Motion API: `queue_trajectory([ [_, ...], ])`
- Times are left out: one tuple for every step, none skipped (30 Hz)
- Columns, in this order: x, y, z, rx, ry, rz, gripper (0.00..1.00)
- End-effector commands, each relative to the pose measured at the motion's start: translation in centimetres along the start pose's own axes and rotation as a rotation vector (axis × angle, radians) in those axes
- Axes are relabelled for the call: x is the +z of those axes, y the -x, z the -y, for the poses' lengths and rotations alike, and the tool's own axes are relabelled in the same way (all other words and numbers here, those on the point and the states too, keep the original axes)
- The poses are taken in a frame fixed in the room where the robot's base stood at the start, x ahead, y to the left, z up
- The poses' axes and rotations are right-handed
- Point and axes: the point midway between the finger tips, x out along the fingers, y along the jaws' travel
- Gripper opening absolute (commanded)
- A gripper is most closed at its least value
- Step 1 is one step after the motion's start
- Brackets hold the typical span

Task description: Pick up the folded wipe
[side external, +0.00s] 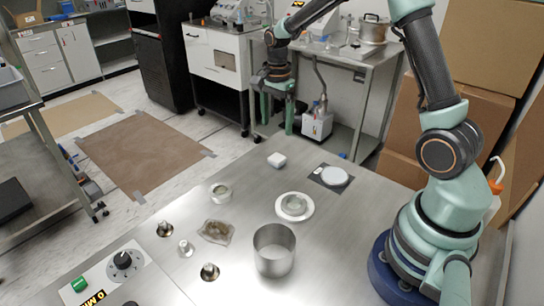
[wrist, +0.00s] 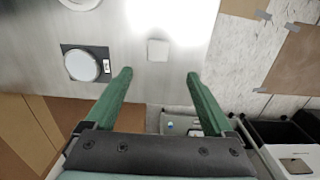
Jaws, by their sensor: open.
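The folded wipe (side external: 277,159) is a small white square pad lying flat on the steel table near its far edge. In the wrist view the folded wipe (wrist: 158,50) shows just beyond the fingertips, roughly midway between them. My gripper (wrist: 158,75) is open and empty, with its two green fingers spread wide. In the side view my gripper (side external: 278,110) hangs above and beyond the table's far edge, apart from the wipe. Nothing hides the wipe in either view.
A dark square with a white disc (side external: 333,176) lies right of the wipe. A white ring-shaped dish (side external: 294,207), a steel cup (side external: 274,250), a small metal ring (side external: 221,194), a crumpled bag (side external: 216,232) and a control box (side external: 118,280) stand nearer. The table around the wipe is clear.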

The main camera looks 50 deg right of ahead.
Motion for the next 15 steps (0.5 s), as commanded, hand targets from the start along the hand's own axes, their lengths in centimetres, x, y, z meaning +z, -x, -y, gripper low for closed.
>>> queue_trajectory([
  [0.0, -0.9, -0.1, 0.004, 0.000, 0.001, 0.88],
  [0.0, -1.5, -0.2, 0.005, 0.001, 0.001, 0.88],
  [0.0, -2.2, -0.1, 0.004, 0.001, 0.001, 0.88],
  [0.0, -2.7, -0.1, 0.004, 0.001, 0.001, 0.88],
  [0.0, -3.2, -0.1, 0.004, 0.002, 0.001, 0.88],
  [0.1, -3.8, -0.2, 0.004, 0.002, 0.001, 0.88],
  [0.1, -4.2, -0.1, 0.003, 0.002, 0.001, 0.88],
  [0.1, -4.6, -0.1, 0.004, 0.002, 0.001, 0.88],
  [0.1, -5.0, -0.1, 0.002, 0.002, 0.001, 0.88],
  [0.1, -5.2, -0.1, 0.002, 0.003, 0.000, 0.88],
  [0.1, -5.4, -0.1, 0.002, 0.003, 0.000, 0.88],
  [0.1, -5.6, -0.1, 0.002, 0.003, 0.000, 0.88],
  [0.1, -5.8, -0.1, 0.001, 0.003, 0.000, 0.88],
  [0.1, -5.9, -0.1, 0.001, 0.003, 0.000, 0.88],
  [0.1, -6.2, -0.2, 0.001, 0.003, 0.000, 0.88],
])
